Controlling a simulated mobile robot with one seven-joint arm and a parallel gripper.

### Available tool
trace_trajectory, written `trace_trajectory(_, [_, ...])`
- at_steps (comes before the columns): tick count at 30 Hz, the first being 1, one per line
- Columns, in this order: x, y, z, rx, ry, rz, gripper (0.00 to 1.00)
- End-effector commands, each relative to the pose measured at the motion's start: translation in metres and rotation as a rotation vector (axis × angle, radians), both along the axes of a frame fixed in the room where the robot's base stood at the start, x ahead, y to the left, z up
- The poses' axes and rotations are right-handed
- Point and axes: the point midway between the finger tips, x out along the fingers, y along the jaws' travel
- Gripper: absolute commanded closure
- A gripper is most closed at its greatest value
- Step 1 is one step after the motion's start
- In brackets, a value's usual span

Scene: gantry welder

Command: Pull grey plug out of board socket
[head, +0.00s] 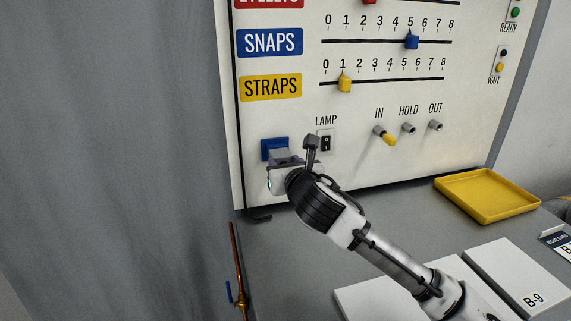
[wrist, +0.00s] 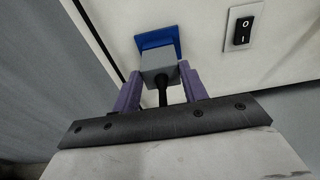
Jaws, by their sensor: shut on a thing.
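The grey plug (wrist: 160,66) is a small block with a black cable at its near end. It sits against the blue board socket (wrist: 158,40) on the lower left of the white panel. In the head view the blue socket (head: 269,149) shows behind the grey plug (head: 287,158), which is partly hidden by my arm. My gripper (wrist: 158,80) is shut on the plug, with one purple finger on each side. In the head view my gripper (head: 284,166) reaches the panel. I cannot tell whether the plug is fully seated.
A lamp switch (head: 326,142) is right of the socket, close to my wrist. Toggles (head: 386,136) and sliders (head: 344,84) are on the panel. A yellow tray (head: 487,196) and white boards (head: 518,278) lie on the grey table. A copper pipe (head: 237,260) stands lower left.

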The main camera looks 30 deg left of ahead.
Motion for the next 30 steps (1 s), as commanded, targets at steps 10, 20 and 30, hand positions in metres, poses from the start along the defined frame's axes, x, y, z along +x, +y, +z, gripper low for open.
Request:
trace_trajectory(10, [-0.007, -0.008, 0.000, 0.001, -0.001, 0.000, 0.81])
trace_trajectory(20, [-0.014, -0.016, 0.000, 0.000, 0.000, -0.001, 0.81])
trace_trajectory(30, [-0.021, -0.024, 0.000, 0.000, 0.000, 0.000, 0.81])
